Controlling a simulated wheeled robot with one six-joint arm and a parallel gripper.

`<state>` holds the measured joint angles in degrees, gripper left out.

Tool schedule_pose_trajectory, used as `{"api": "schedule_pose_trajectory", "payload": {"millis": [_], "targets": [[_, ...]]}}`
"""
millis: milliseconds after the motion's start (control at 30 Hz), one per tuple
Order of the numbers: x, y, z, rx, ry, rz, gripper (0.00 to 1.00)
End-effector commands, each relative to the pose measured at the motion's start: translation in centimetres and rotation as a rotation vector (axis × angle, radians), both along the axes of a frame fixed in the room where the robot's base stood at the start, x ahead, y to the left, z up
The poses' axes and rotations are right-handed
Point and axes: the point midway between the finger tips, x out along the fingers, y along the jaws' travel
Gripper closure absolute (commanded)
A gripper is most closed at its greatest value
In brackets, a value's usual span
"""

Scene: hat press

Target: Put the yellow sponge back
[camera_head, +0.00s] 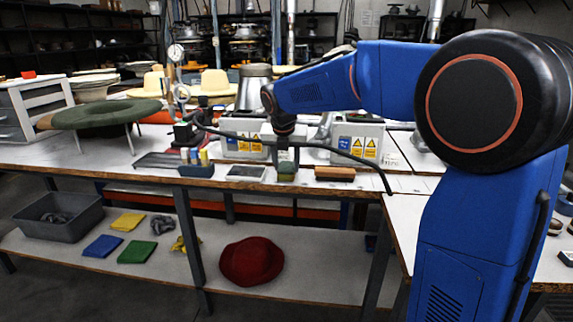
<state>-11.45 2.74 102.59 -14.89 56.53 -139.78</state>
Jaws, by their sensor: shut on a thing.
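My gripper (287,160) points down over the front part of the white worktable (120,168). It is shut on a small block with green showing, which looks like the sponge (287,169). The fingers hide part of it, and little yellow shows. The sponge is at or just above the table top; I cannot tell whether it touches. A shallow tray with a grey rim (246,173) lies just left of it.
A brown block (335,174) lies just right of the sponge. A blue holder (196,171) with small upright items stands left. Boxes with warning labels (357,141) stand behind. The lower shelf holds folded cloths (128,221), a grey bin (58,218) and a red hat (251,261).

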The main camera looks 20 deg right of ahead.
Motion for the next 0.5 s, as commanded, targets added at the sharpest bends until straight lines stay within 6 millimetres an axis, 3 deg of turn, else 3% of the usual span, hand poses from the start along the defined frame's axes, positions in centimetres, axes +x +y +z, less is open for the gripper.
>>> {"api": "schedule_pose_trajectory", "payload": {"millis": [200,233,300,500], "targets": [[0.00,0.00,-0.29,0.000,0.000,0.000,0.76],[0.01,0.00,-0.31,0.000,0.000,0.000,0.56],[0.01,0.00,-0.29,0.000,0.000,0.000,0.40],[0.01,0.00,-0.28,0.000,0.000,0.000,0.40]]}}
